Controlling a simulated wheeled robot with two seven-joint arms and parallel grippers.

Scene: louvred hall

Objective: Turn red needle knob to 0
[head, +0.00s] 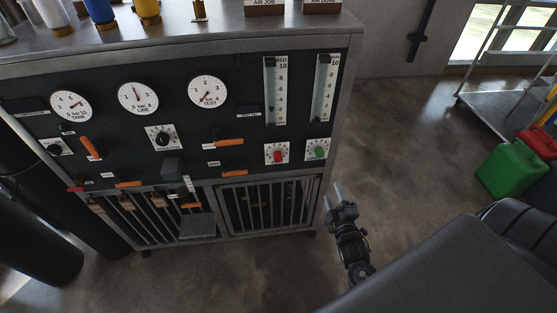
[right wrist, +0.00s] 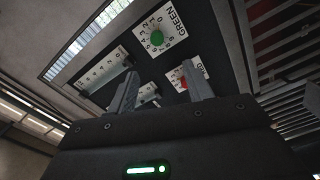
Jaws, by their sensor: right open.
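The red needle knob (head: 277,156) sits on a white dial plate at the lower right of the dark panel, under the left one of two flow tubes. In the right wrist view the red knob (right wrist: 183,83) is partly hidden behind a finger, and its setting cannot be read. A green knob (head: 319,152) sits beside it on the right; it also shows in the right wrist view (right wrist: 155,38). My right gripper (head: 333,194) is open and empty, below and right of the knobs, apart from the panel. My left gripper is not in view.
Two scaled flow tubes (head: 274,90) stand above the knobs. Gauges (head: 208,91), orange levers (head: 229,142) and a barred lower door (head: 268,205) share the cabinet front. A green can (head: 513,170) and a trolley (head: 510,85) stand at right. Floor right of the cabinet is clear.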

